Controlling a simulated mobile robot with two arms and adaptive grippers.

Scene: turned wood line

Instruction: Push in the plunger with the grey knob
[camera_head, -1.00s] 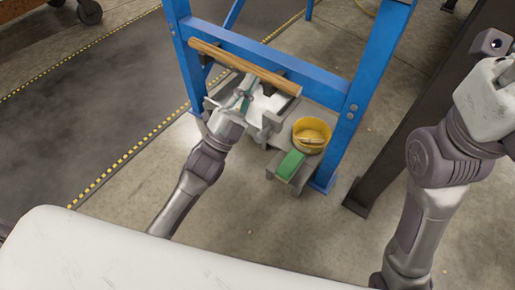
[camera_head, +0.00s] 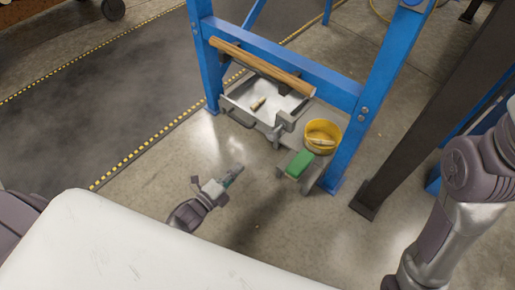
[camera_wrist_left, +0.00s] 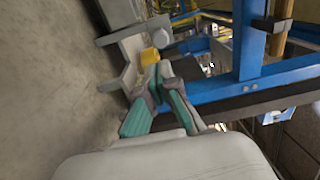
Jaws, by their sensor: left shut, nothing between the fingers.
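In the head view the knob is too small to make out at the grey fixture (camera_head: 268,127) under the blue frame. My left gripper (camera_head: 236,170) is shut and empty, apart from the fixture and on its near side; it also shows in the left wrist view (camera_wrist_left: 160,75). My right gripper is out of view.
A yellow bowl (camera_head: 322,128) with wooden pieces stands right of the fixture, and a green block (camera_head: 298,163) lies in front of the bowl. A wooden rod (camera_head: 262,66) runs along the blue frame (camera_head: 345,94). Bare floor (camera_head: 155,175) lies left of my left gripper.

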